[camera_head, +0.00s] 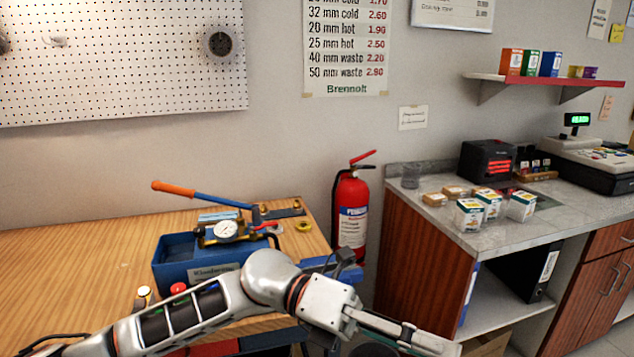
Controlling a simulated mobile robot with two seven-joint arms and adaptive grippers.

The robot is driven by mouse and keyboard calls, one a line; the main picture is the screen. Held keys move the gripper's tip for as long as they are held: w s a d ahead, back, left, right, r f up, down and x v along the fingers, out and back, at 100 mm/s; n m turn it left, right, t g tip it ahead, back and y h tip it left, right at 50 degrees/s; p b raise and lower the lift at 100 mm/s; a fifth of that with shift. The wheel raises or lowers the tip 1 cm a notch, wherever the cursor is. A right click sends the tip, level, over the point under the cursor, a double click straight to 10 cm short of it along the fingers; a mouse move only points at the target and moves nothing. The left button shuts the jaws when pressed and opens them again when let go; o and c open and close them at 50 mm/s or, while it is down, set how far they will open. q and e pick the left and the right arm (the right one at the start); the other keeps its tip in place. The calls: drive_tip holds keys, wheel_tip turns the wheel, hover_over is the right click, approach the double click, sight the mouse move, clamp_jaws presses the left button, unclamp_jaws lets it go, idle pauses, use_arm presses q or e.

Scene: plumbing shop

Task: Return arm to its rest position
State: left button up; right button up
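My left arm reaches in from the lower left across the front of the wooden workbench (70,270). Its gripper (436,345) points to the lower right, past the bench's right end and in front of the counter cabinet. The gripper is seen nearly side-on at the bottom of the view, so I cannot tell whether its fingers are apart. No held object is visible at it. My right gripper is not in view.
A blue pressure test pump (190,275) with an orange-handled lever (173,188) stands on the bench behind my arm. A red fire extinguisher (351,210) hangs between the bench and the grey counter (455,225). Several small boxes (470,214) stand on the counter.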

use_arm(q)
drive_tip(key=w+a+f+n+t+h, duration=0.2)
drive_tip(key=w+a+f+n+t, duration=0.3)
drive_tip(key=n+t, duration=0.6)
drive_tip(key=w+a+n+t+h, duration=0.3)
drive_tip(key=w+n+t, duration=0.55)
drive_tip(key=n, duration=0.45)
drive_tip(key=w+a+f+n+t+y, duration=0.1)
drive_tip(key=a+f+n+t+y, duration=0.45)
drive_tip(key=f+n, duration=0.3)
drive_tip(key=s+a+f+n+g+y, duration=0.1)
drive_tip(key=s+a+f+n+y, duration=0.1)
drive_tip(key=a+f+n+y, duration=0.5)
drive_tip(key=s+a+f+n+g+y, duration=0.1)
drive_tip(key=s+a+f+y, duration=0.3)
drive_tip(key=f, duration=0.8)
drive_tip(key=s+a+f+n+g+y, duration=0.1)
drive_tip(key=s+a+f+n+g, duration=0.2)
drive_tip(key=s+a+f, duration=0.7)
wheel_tip(320, 180, down, 2)
drive_tip(key=shift+s+f+n+g, duration=0.25)
drive_tip(key=shift+s+n+g, duration=0.1)
drive_tip(key=shift+g, duration=0.15)
